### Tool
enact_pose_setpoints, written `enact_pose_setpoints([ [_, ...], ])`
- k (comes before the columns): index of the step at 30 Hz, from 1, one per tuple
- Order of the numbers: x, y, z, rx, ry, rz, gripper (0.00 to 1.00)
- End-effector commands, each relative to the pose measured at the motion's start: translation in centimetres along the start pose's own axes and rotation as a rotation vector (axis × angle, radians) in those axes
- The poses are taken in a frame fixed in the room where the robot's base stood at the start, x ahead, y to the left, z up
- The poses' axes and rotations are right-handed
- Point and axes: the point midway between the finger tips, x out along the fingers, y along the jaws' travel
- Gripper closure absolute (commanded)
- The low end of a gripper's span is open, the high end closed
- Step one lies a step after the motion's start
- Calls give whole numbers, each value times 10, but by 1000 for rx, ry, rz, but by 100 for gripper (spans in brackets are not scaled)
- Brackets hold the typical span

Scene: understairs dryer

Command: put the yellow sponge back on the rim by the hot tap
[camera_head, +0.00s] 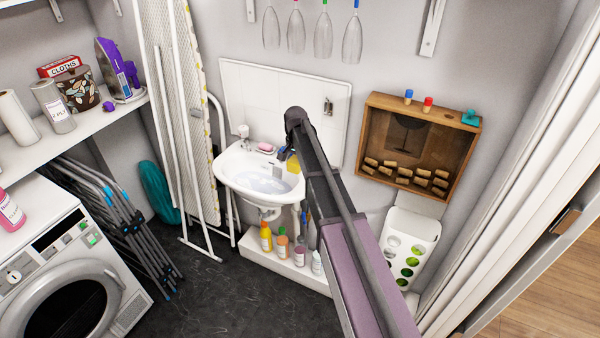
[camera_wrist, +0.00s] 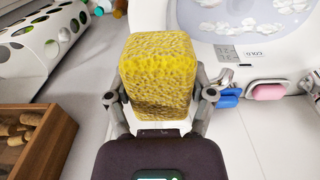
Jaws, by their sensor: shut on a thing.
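The yellow sponge (camera_wrist: 158,78) is held between the two fingers of my gripper (camera_wrist: 160,98). In the head view the sponge (camera_head: 294,164) shows at the right side of the white basin (camera_head: 228,184), partly hidden by my arm. In the wrist view it is beside the basin's edge; whether it touches the rim is unclear. A tap (camera_head: 243,131) stands at the basin's back left in the head view; its hot marking is not readable. A blue-handled item (camera_wrist: 228,97) and a "COLD" label (camera_wrist: 256,52) are right of the sponge in the wrist view.
Pink soap (camera_head: 265,148) lies on the back rim between the left tap and my gripper. A wooden cork box (camera_head: 420,143) hangs to the right, above a white holed bin (camera_head: 408,247). Bottles (camera_head: 282,243) stand below the basin. Glasses (camera_head: 323,35) hang above.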

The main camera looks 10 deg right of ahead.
Motion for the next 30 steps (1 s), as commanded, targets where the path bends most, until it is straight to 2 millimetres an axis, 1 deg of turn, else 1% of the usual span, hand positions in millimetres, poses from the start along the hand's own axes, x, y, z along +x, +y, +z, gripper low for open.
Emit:
enact_pose_setpoints([
  [10,-1,2,2,0,0,0,68],
  [14,-8,10,12,-2,0,1,68],
  [18,-16,22,26,-6,0,2,68],
  [21,-20,29,34,-8,1,3,68],
  [30,-20,30,36,-10,1,3,68],
])
